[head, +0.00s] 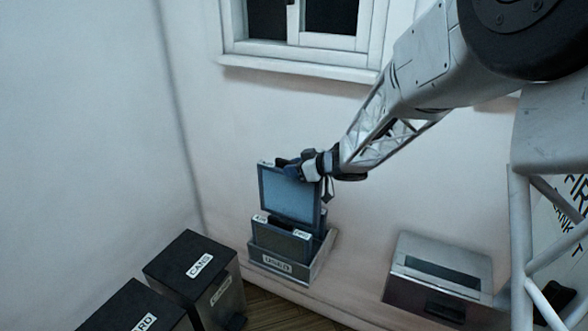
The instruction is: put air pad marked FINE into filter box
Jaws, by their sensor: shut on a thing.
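My gripper (298,166) is shut on the top edge of a framed blue-grey air pad (288,196). The pad hangs upright. A small white label shows at its top left corner, too small to read. Its lower edge is just above or behind other pads in an open grey bin (278,266), whose front label seems to read USED. I cannot tell whether it is clear of the bin. A darker pad (281,241) with small white labels on top stands in that bin. A grey box (441,291) with a dark slot, perhaps the filter box, is mounted on the wall at right.
A black bin marked CANS (192,264) stands left of the grey bin. Another dark bin (138,309), its label partly cut off, is at the lower left. A window (305,62) is above. The wall between the grey bin and the slotted box is clear.

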